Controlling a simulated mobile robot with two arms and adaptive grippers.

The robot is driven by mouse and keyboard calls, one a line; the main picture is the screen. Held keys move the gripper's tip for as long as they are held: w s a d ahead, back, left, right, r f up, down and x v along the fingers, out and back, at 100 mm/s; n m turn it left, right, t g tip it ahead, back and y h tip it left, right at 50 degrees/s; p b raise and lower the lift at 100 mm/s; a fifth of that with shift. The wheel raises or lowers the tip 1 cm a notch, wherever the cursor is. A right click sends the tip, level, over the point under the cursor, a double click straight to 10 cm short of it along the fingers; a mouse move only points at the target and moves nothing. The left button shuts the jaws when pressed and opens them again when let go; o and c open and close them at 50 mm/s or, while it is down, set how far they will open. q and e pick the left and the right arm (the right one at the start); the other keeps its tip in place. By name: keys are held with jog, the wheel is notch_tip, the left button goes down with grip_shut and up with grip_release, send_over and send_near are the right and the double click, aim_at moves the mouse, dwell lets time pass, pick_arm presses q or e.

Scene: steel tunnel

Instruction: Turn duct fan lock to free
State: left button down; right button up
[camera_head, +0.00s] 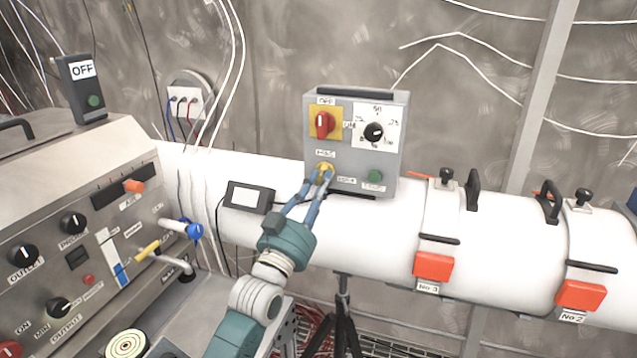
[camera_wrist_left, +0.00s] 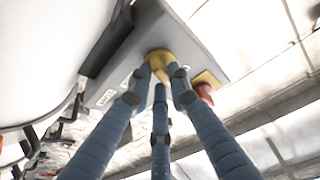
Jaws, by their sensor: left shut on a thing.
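The grey duct fan box (camera_head: 349,168) is mounted at the white duct in the middle of the head view. Its yellow lock knob (camera_head: 325,168) sits low on the left of the front face, with small labels beside it that I cannot fully read. My left gripper (camera_head: 322,179) is at this knob, its blue fingers shut on it. In the left wrist view the fingers (camera_wrist_left: 160,80) close around the yellow knob (camera_wrist_left: 158,57). The fingers partly hide the knob. My right gripper is in neither view.
Above the lock are a red switch (camera_head: 324,123) on a yellow plate, a black dial (camera_head: 373,132) and, lower right, a green button (camera_head: 375,176). A small black-framed display (camera_head: 249,197) lies left of the fingers. A control console (camera_head: 80,230) fills the left.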

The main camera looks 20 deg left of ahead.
pick_arm(q)
jog(key=shift+d+f+n+y+p, duration=0.15)
jog(key=shift+n+y, duration=0.35)
jog(key=shift+n, duration=0.5)
jog(key=shift+r+n+y+p, duration=0.1)
jog(key=shift+n+y+p, duration=0.3)
jog(key=shift+n, duration=0.6)
jog(key=shift+n+y, duration=0.3)
jog(key=shift+n, duration=0.1)
jog(key=c, duration=1.6)
grip_release()
jog(key=shift+s, duration=0.1)
jog(key=v, duration=1.2)
jog(key=shift+f, duration=0.15)
